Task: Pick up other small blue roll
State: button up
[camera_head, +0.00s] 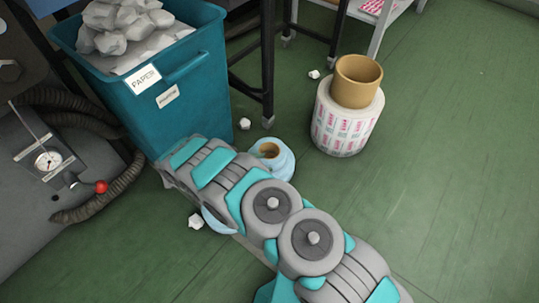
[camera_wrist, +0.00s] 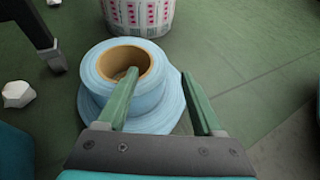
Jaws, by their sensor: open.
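A small light blue roll (camera_wrist: 98,72) with a tan core stands upright in the wrist view, with a wider light blue round (camera_wrist: 172,118) showing at its base. The blue roll also shows in the head view (camera_head: 283,166), partly hidden behind my arm. My gripper (camera_wrist: 160,74) is open, with green fingers. The left finger crosses the near edge of the core opening; I cannot tell whether its tip is inside it. The right finger is just right of the roll. Another light blue piece (camera_head: 216,221) peeks out below my arm, mostly hidden.
A large printed roll (camera_head: 342,130) with a tan core (camera_head: 357,83) on top stands behind the blue roll. A teal paper bin (camera_head: 185,110) is at left, beside a black metal leg (camera_head: 267,75). Crumpled paper bits (camera_head: 195,221) lie about. Green floor at right is clear.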

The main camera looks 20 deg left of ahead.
aim_at(273, 162)
jog(key=shift+x, duration=1.8)
jog(key=shift+a, duration=0.1)
jog(key=shift+c, duration=0.2)
jog(key=shift+f, duration=0.1)
grip_shut()
